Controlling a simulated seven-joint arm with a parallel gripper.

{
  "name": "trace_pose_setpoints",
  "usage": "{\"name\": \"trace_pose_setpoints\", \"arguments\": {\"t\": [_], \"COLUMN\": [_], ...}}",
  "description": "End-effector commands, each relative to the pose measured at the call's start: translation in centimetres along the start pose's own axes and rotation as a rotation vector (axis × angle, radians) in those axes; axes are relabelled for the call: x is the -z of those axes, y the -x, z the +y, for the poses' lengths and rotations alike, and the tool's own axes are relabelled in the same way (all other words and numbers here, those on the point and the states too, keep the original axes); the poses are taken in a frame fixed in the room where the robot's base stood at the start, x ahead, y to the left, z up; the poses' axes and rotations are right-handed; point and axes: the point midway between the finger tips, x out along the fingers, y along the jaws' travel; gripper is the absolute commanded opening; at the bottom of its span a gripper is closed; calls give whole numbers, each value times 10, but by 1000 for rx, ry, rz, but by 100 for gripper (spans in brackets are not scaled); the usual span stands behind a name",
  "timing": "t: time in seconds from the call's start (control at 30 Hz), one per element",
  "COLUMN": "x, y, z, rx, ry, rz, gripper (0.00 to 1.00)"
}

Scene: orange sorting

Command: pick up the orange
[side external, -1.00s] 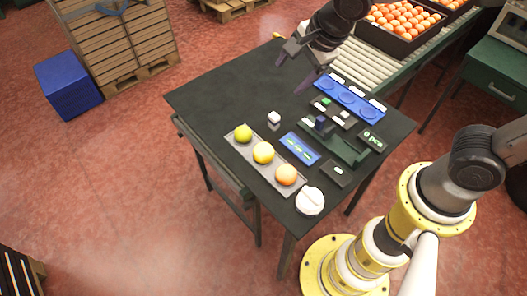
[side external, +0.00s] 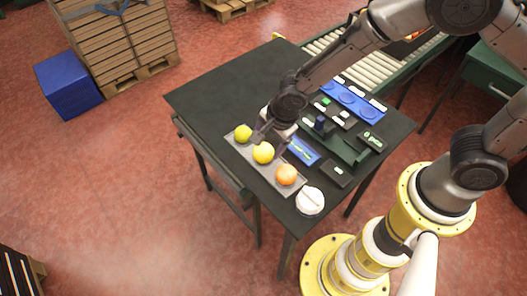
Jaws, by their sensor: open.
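The orange (side external: 286,174) sits at the near right end of a grey tray (side external: 274,182) on the dark table. A yellow fruit (side external: 263,153) is in the middle of the tray and a yellow-green fruit (side external: 243,132) is at its far left end. My gripper (side external: 269,141) is open and low over the table, right behind the middle yellow fruit. It is to the upper left of the orange and apart from it. The fingertips are small and partly merge with the dark table, so I cannot tell whether they touch the yellow fruit.
A blue panel (side external: 303,151), a dark green device (side external: 340,148) and a long blue panel with round pads (side external: 349,98) lie right of the tray. A round white object (side external: 310,201) stands by the near edge. The table's left part (side external: 215,92) is clear.

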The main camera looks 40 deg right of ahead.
Motion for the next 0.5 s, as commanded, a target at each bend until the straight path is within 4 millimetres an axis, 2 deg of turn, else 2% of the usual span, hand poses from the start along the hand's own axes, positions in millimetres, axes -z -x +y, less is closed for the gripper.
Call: {"name": "trace_pose_setpoints", "arguments": {"t": [0.3, 0.5], "x": [0, -1], "y": [-42, -51], "z": [3, 2], "rx": [-4, 0], "ry": [0, 0], "rz": [2, 0], "gripper": [79, 79]}}
